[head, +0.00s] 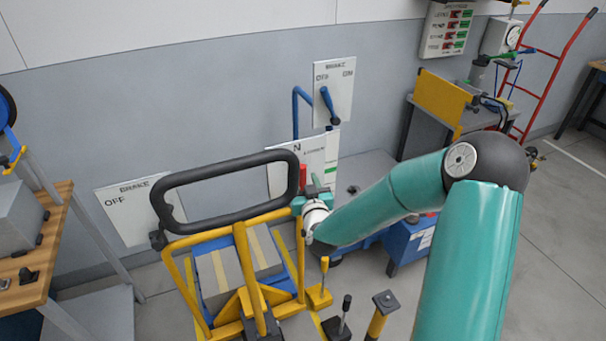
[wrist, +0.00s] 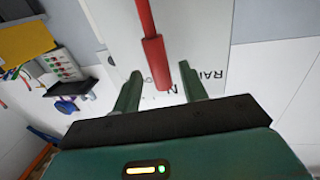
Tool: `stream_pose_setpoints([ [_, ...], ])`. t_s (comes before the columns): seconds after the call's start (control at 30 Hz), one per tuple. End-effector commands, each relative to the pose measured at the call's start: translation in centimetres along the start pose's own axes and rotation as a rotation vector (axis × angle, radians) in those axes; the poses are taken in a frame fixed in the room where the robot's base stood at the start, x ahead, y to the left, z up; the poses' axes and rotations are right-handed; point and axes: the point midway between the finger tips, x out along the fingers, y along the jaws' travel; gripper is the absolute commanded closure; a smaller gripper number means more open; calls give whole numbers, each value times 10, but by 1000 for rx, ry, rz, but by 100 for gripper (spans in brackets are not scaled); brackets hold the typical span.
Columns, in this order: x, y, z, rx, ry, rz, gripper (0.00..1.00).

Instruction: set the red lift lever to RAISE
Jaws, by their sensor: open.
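The red lift lever (wrist: 153,52) runs down between my gripper's fingers (wrist: 161,72) in the wrist view, its thicker grip end close to the palm. The fingers stand apart on both sides of it, with gaps showing. Behind it is a white plate (wrist: 211,30) with the letters "RAI" at the right and an "N" behind the lever; the rest is cut off or hidden. In the head view a short part of the red lever (head: 303,174) shows above my gripper (head: 313,190), in front of the plate (head: 284,156). The gripper and black handle hide much of it.
A yellow cart (head: 242,240) with a black loop handle (head: 170,182) stands close left of my gripper. A blue lever (head: 328,102) on an OFF/ON plate (head: 346,80) is above. A grey bench with a yellow panel (head: 444,100) stands right. Small levers rise below.

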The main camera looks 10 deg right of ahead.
Motion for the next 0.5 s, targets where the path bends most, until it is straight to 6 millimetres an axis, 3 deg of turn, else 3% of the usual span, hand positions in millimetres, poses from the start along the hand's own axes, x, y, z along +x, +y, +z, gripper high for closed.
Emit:
stream_pose_setpoints([
  [0.2, 31, 1, 0, 1, 0, 0, 57],
  [0.5, 37, 2, 0, -1, 0, -1, 57],
])
